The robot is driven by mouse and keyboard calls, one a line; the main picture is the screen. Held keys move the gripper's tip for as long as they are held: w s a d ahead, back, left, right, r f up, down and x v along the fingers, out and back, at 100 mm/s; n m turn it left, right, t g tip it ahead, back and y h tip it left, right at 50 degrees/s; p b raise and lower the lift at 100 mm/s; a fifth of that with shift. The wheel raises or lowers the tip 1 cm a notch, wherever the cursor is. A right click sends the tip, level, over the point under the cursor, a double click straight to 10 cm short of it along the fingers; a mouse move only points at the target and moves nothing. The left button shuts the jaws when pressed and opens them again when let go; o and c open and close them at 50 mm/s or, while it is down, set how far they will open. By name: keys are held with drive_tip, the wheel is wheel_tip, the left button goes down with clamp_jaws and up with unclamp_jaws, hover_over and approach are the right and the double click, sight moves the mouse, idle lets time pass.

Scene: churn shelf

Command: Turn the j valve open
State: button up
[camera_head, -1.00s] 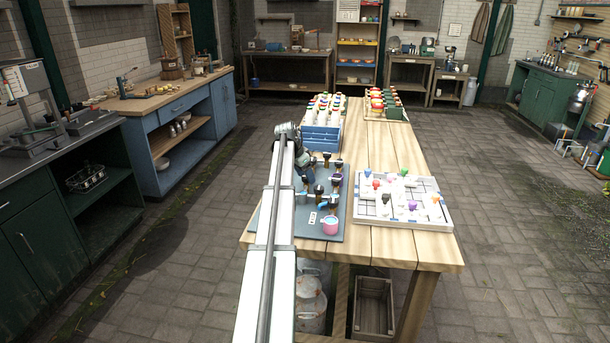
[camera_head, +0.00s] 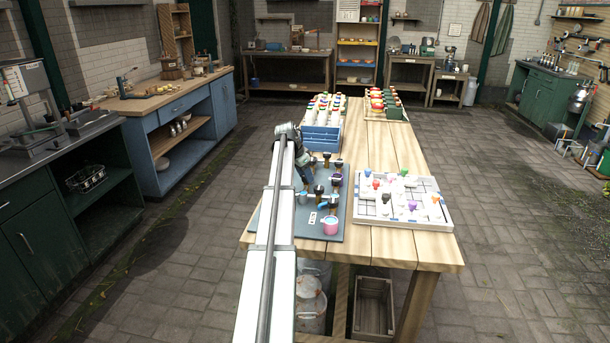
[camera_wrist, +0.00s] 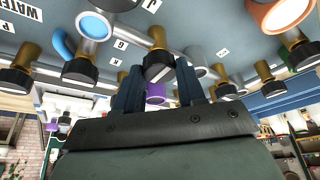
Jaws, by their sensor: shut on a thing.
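The valve under the label J (camera_wrist: 152,6) has a brass stem (camera_wrist: 157,38) and a black handle (camera_wrist: 158,66) in the wrist view. My gripper (camera_wrist: 158,82) has its two dark fingers on either side of this handle and is shut on it. The fingers hide part of the handle, and I cannot tell how far it is turned. In the head view the valves stand on a grey board (camera_head: 330,235) on the wooden table, and my arm covers its left side and much of my gripper.
Other black-handled valves crowd close on both sides, one at left (camera_wrist: 80,70) and one at right (camera_wrist: 225,90). A white panel with coloured knobs (camera_head: 440,215) lies to the right, and a blue crate (camera_head: 320,140) stands behind.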

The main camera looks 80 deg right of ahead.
drive_tip(key=shift+n, duration=0.3)
drive_tip(key=n+t+h, duration=0.1)
drive_tip(key=n, duration=0.2)
drive_tip(key=shift+s+a+n, duration=0.1)
drive_tip(key=shift+s+n, duration=0.05)
drive_tip(key=shift+n, duration=0.25)
drive_tip(key=n+t, duration=0.2)
drive_tip(key=n, duration=0.2)
drive_tip(key=shift+s+n, duration=0.15)
drive_tip(key=shift+n, duration=0.15)
drive_tip(key=n+t, duration=0.2)
drive_tip(key=n, duration=0.2)
drive_tip(key=shift+s, duration=0.1)
drive_tip(key=shift+n+t+y, duration=0.4)
drive_tip(key=shift+n+t, duration=0.3)
drive_tip(key=shift+n, duration=1.7)
drive_tip(key=o, duration=1)
drive_tip(key=shift+o, duration=0.2)
drive_tip(key=shift+s, duration=0.1)
